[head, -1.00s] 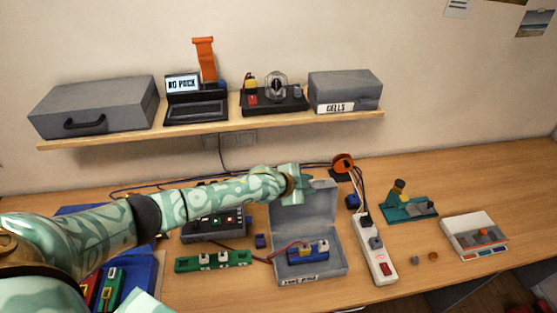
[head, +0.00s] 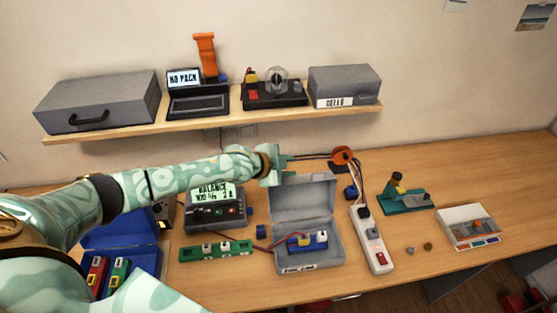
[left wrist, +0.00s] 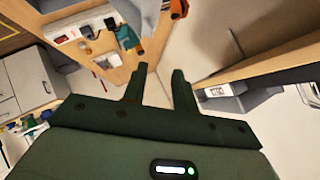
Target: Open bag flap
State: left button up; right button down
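The grey bag (head: 336,252), shaped like an open case with a label on its front, stands on the desk at the middle. Its flap (head: 303,205) stands up at the back, leaning away from the opening. A blue pack (head: 307,243) with white connectors and red wires lies inside. My left gripper (head: 290,166) is above the flap's top edge and looks apart from it. In the left wrist view the two fingers of my left gripper (left wrist: 159,74) are spread with nothing between them. My right gripper is not in view.
A blue case (head: 146,258) with red and green packs is at left. A charger (head: 216,217) and green board (head: 215,252) lie left of the bag; a power strip (head: 371,240) stands close on its right. A wall shelf (head: 220,123) with boxes hangs behind.

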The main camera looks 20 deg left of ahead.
pick_arm(q)
jog(key=shift+s+a+r, duration=0.35)
jog(key=shift+a+r, duration=0.2)
jog(key=shift+r, duration=0.1)
jog(key=shift+s+a+r, duration=0.35)
jog(key=shift+a+r, duration=0.2)
jog(key=shift+r, duration=0.1)
jog(key=b+v, duration=0.2)
jog(key=v, duration=1.4)
jog(key=shift+s+b, duration=0.15)
jog(key=shift+b, duration=0.25)
